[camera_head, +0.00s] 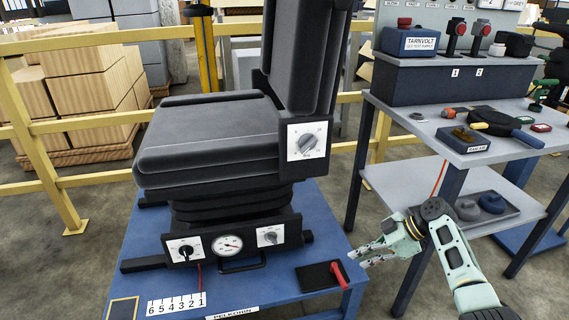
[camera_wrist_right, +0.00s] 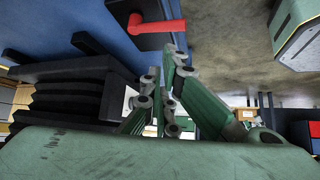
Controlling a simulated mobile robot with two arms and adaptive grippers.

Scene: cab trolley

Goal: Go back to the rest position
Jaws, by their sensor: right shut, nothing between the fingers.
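My right gripper (camera_head: 368,254) is shut and empty in the head view. It hangs in the gap between the blue trolley (camera_head: 222,277) and the grey table (camera_head: 460,150), beside the trolley's front right corner. A red-handled lever (camera_head: 339,275) on a black plate lies on the trolley near the fingertips, apart from them. The right wrist view shows the gripper's green finger links (camera_wrist_right: 165,105) drawn together, with the red handle (camera_wrist_right: 158,26) beyond them. My left gripper is in neither view.
A black cab seat (camera_head: 210,140) with dials stands on the trolley. The table holds a blue TARNVOLT box (camera_head: 408,42), tools and a lower shelf with dark round objects (camera_head: 480,205). A yellow railing (camera_head: 75,180) runs behind. Bare floor shows between trolley and table.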

